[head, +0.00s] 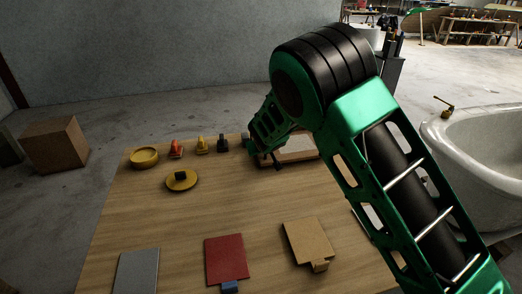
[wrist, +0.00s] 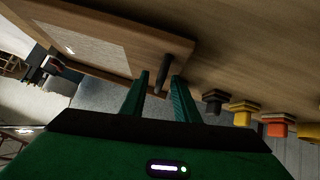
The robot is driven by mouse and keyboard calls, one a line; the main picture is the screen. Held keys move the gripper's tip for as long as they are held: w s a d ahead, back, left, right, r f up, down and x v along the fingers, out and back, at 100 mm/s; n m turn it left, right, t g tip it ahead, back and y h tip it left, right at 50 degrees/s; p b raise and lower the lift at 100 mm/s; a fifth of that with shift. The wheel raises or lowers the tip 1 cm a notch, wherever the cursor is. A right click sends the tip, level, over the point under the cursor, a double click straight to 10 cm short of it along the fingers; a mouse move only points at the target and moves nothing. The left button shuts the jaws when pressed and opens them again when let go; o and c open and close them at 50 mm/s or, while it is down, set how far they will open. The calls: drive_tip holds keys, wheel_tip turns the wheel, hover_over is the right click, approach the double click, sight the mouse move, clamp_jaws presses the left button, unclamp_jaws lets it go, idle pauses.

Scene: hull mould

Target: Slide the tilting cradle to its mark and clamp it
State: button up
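A wooden frame with a pale inset panel, likely the tilting cradle (head: 302,146), lies at the table's far right edge, partly hidden by my arm. In the wrist view the cradle (wrist: 112,38) fills the upper left. A dark peg-like handle (wrist: 163,72) stands at its near end. My gripper (wrist: 159,78) is open, with a finger on each side of the handle and visible gaps; I cannot tell whether either touches. In the head view my gripper (head: 260,152) is small and partly hidden at the cradle's left end. I cannot make out a mark or clamp for certain.
Orange (head: 176,149), yellow (head: 202,145) and black (head: 222,143) knobbed pieces stand left of my gripper. A yellow ring (head: 144,157) and yellow disc (head: 181,180) lie nearby. Grey (head: 137,272), red (head: 226,258) and tan (head: 309,240) plates lie in front. The table's middle is clear.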

drive_tip(key=v, duration=1)
drive_tip(key=shift+s+r, duration=0.25)
drive_tip(key=shift+d, duration=0.1)
